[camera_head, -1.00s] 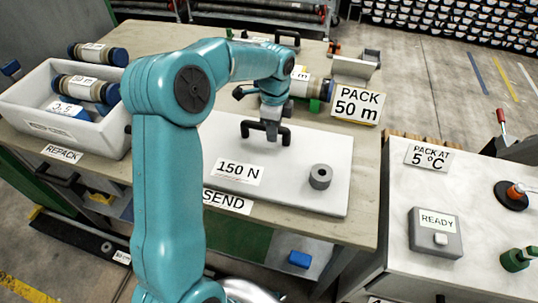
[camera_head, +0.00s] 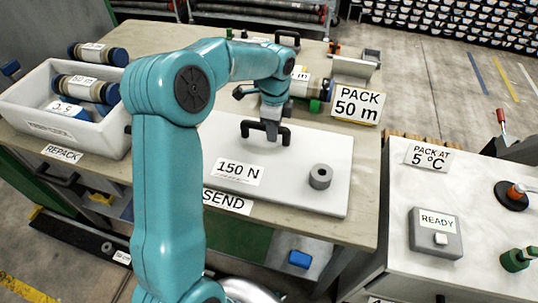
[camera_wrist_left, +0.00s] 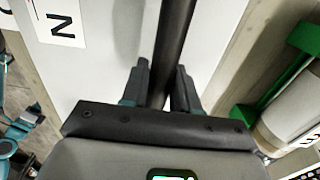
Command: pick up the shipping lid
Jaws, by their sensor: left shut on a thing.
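The shipping lid looks to be the flat white slab (camera_head: 278,190) lying on the workbench, with a "150 N" label (camera_head: 235,171) and a black bar handle (camera_head: 285,134) on top. My left gripper (camera_head: 270,133) comes down over the handle and is shut on it. In the left wrist view the dark handle bar (camera_wrist_left: 174,45) runs between the two fingers (camera_wrist_left: 160,90), with the white lid (camera_wrist_left: 110,60) beneath. A grey ring-shaped weight (camera_head: 320,177) sits on the lid's right part. I cannot see clear space under the lid. My right gripper is out of view.
A white bin (camera_head: 95,135) with capped tubes stands at the left. A "PACK 50 m" sign (camera_head: 357,104) and a tube with a green end (camera_head: 316,104) are behind the lid. At right, a separate counter holds a grey "READY" box (camera_head: 436,234).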

